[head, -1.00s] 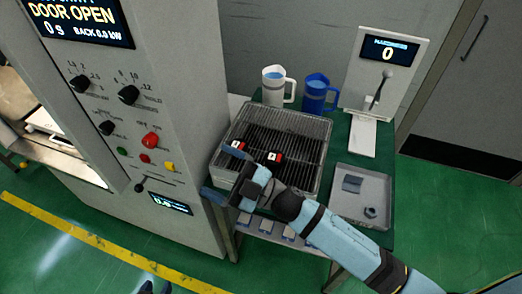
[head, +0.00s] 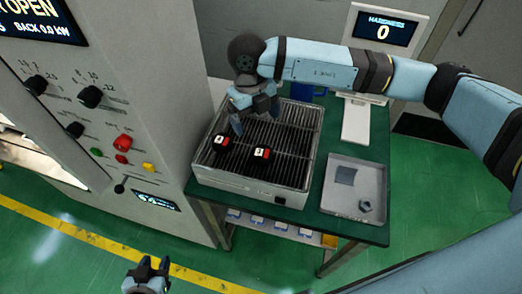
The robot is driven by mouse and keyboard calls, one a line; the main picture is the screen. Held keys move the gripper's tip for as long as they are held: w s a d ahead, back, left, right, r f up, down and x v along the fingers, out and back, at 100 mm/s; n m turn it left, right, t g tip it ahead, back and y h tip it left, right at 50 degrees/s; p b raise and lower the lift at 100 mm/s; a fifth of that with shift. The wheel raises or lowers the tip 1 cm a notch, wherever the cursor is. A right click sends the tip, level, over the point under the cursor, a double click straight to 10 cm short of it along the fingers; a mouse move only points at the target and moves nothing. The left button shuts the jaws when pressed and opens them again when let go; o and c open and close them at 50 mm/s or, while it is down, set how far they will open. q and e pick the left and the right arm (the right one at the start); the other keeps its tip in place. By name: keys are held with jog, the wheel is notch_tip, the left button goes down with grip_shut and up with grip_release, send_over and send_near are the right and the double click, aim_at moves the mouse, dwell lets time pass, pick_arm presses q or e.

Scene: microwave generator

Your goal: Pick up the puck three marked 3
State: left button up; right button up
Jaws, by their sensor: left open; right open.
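Two small dark pucks with red sides and white number labels sit on the slatted rack of the grey tray box. One is the left puck (head: 222,143), the other the right puck (head: 262,154). The right one's label looks like a 3, but the digits are too small to be sure. My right gripper (head: 256,122) points down with open jaws just above the rack, behind the pucks and apart from both. My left gripper (head: 149,270) is open and empty at the bottom edge, low over the floor, far from the rack.
The microwave cabinet (head: 130,60) with knobs and buttons stands close on the left. A shallow grey tray (head: 350,207) with small parts lies right of the rack on the green table. A hardness tester (head: 385,28) and a blue mug (head: 303,91) are behind, partly covered by my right arm.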

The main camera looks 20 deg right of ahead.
jog(key=p, duration=0.2)
send_over(262, 152)
jog(key=f, duration=0.7)
jog(key=shift+w+a+f, duration=0.1)
jog(key=shift+w+a, duration=0.1)
jog(key=shift+a, duration=0.15)
jog(key=f, duration=0.1)
jog(key=f+p, duration=0.1)
jog(key=f, duration=0.2)
jog(key=shift+s+d+f, duration=0.15)
jog(key=shift+s+d, duration=0.05)
jog(key=shift+d, duration=0.15)
jog(key=shift+f, duration=0.4)
jog(key=shift+c, duration=0.2)
jog(key=c, duration=1)
